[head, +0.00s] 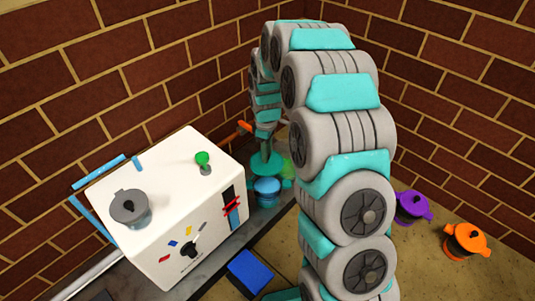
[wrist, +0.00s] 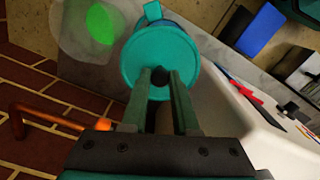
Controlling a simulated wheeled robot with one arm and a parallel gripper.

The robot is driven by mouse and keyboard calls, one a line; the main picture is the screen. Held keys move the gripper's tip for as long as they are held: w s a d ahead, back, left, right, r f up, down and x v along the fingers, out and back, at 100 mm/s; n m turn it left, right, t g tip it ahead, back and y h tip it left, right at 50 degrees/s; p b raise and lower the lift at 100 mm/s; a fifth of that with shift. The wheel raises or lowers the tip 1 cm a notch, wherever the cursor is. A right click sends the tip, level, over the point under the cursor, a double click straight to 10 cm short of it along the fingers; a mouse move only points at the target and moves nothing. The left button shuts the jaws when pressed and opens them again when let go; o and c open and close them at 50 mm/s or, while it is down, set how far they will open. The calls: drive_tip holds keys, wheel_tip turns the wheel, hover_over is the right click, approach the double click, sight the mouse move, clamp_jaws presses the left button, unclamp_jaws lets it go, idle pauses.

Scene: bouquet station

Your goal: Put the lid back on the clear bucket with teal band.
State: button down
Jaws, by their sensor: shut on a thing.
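My gripper (wrist: 160,80) is shut on the dark knob of a round teal lid (wrist: 158,50), which has a small tab on its rim. In the head view the teal lid (head: 262,164) hangs below my gripper, behind the white box. A clear, see-through bucket (wrist: 68,30) with something green inside shows beside the lid at the upper left of the wrist view. In the head view only a bit of green (head: 288,170) shows there, partly behind my arm. I cannot make out a teal band. The lid is apart from this bucket.
A blue lidded bucket (head: 267,188) stands close to the held lid. A blue block (head: 248,272) lies in front. Purple (head: 411,206) and orange (head: 465,241) buckets stand right.

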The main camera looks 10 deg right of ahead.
sight(268, 170)
drive_tip(key=shift+s+f+n, duration=0.25)
drive_tip(key=shift+f+n, duration=0.15)
drive_tip(key=shift+f, duration=0.1)
drive_tip(key=shift+s+f+n, duration=0.25)
drive_tip(key=shift+f+n, duration=0.15)
drive_tip(key=shift+f, duration=0.05)
drive_tip(key=shift+w+f+b, duration=0.1)
drive_tip(key=shift+f+b, duration=0.5)
drive_tip(key=shift+f, duration=2.55)
drive_tip(key=shift+f, duration=0.1)
drive_tip(key=shift+c, duration=0.6)
unclamp_jaws()
drive_tip(key=shift+r+p, duration=1.05)
drive_tip(key=shift+r, duration=2.45)
